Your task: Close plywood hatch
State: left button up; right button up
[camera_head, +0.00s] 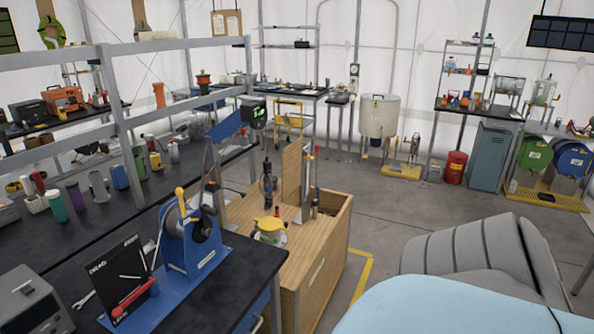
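The plywood hatch (292,173) stands upright, edge up, on top of the wooden box (312,258) in the middle of the view. An open compartment shows in the box top to the right of the hatch. Slim upright tools stand in or beside this opening, close to the hatch, and their lower ends are partly hidden. Neither of my grippers is in view, so nothing is seen touching the hatch.
A yellow-topped item (270,230) and a dark upright tool (267,183) are on the box's left part. A blue hand-cranked device (190,237) stands on the black bench at left. Grey padded seating (470,253) is at right. Floor (395,210) beyond the box is clear.

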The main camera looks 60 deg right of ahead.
aim_at(291, 155)
jog(key=k+z, duration=0.2)
jog(key=z, duration=0.25)
jog(key=k+l+z, duration=0.1)
jog(key=z, duration=0.3)
jog(key=k+z, duration=0.1)
jog(key=z, duration=1.7)
jog(key=i+z, duration=0.25)
jog(key=i, duration=0.3)
jog(key=i+j+z, duration=0.3)
jog(key=i, duration=0.25)
jog(key=i+j+u, duration=0.15)
jog(key=i, duration=1.5)
jog(key=i+l+u, duration=0.1)
jog(key=i, duration=1.5)
jog(key=i+u, duration=0.15)
jog(key=i, duration=0.65)
jog(key=i+l+u, duration=0.1)
jog(key=i+l, duration=0.15)
jog(key=i, duration=0.6)
jog(key=i+j+u, duration=0.1)
jog(key=i+u, duration=0.7)
jog(key=i+l+u, duration=0.15)
jog(key=i+u, duration=0.2)
jog(key=i+j+u, duration=0.15)
jog(key=i+u, duration=0.7)
jog(key=i+l+u, duration=0.1)
jog(key=i+u, duration=0.3)
jog(key=k, duration=0.05)
